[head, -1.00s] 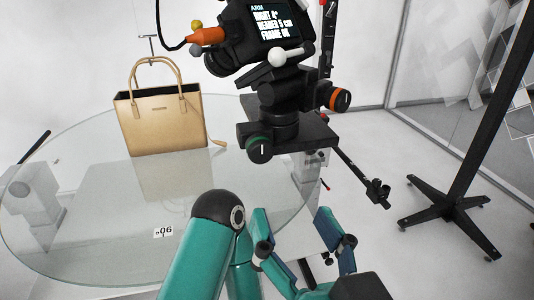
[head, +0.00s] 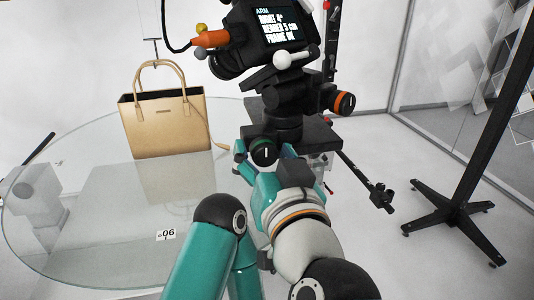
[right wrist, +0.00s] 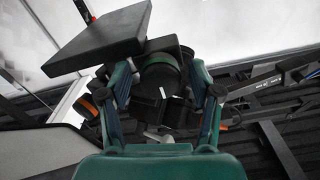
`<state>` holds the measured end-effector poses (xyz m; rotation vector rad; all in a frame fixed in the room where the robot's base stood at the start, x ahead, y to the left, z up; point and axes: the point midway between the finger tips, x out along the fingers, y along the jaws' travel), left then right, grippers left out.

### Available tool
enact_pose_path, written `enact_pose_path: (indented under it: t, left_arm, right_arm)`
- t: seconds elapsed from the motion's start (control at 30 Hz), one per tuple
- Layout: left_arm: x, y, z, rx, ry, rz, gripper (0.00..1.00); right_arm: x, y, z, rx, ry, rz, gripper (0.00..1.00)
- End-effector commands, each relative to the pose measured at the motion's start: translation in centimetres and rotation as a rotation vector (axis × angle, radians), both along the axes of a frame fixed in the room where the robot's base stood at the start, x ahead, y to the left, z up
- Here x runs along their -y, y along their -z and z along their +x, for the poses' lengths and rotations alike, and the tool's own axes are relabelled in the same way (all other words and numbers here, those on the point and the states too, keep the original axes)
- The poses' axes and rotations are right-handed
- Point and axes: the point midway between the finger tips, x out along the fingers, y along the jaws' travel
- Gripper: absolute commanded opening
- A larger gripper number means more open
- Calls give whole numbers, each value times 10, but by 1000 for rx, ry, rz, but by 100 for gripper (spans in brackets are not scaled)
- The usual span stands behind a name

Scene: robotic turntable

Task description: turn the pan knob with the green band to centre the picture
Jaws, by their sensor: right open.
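The pan knob (head: 265,153) is a dark cylinder with a white line on its face, low on the camera head; its green band is mostly hidden in the head view. In the right wrist view the round dark knob (right wrist: 160,78) lies between the fingers. My right gripper (head: 265,157) is open, with one finger on each side of the knob; I cannot tell whether they touch it. Both fingers also show in the right wrist view (right wrist: 162,92). The camera screen (head: 277,24) above shows partly legible text. My left gripper is out of view.
A second knob with an orange band (head: 342,103) sticks out to the right. A tan handbag (head: 166,130) stands on the glass turntable (head: 100,240) at left. A black bracket arm (head: 365,180) and a black stand (head: 455,205) are at right.

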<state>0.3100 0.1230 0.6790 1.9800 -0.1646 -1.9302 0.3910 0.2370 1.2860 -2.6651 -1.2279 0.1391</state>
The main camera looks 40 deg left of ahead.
Motion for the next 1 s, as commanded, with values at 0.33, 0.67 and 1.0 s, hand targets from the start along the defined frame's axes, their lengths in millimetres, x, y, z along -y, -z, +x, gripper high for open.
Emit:
enact_pose_path:
  t: [0.33,0.67,1.0]
  left_arm:
    - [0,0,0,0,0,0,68]
    - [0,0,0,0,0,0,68]
    - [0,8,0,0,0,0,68]
  right_arm:
    - [0,0,0,0,1,0,37]
    - [2,0,0,-3,1,2,4]
    - [1,2,0,-80,2,69,4]
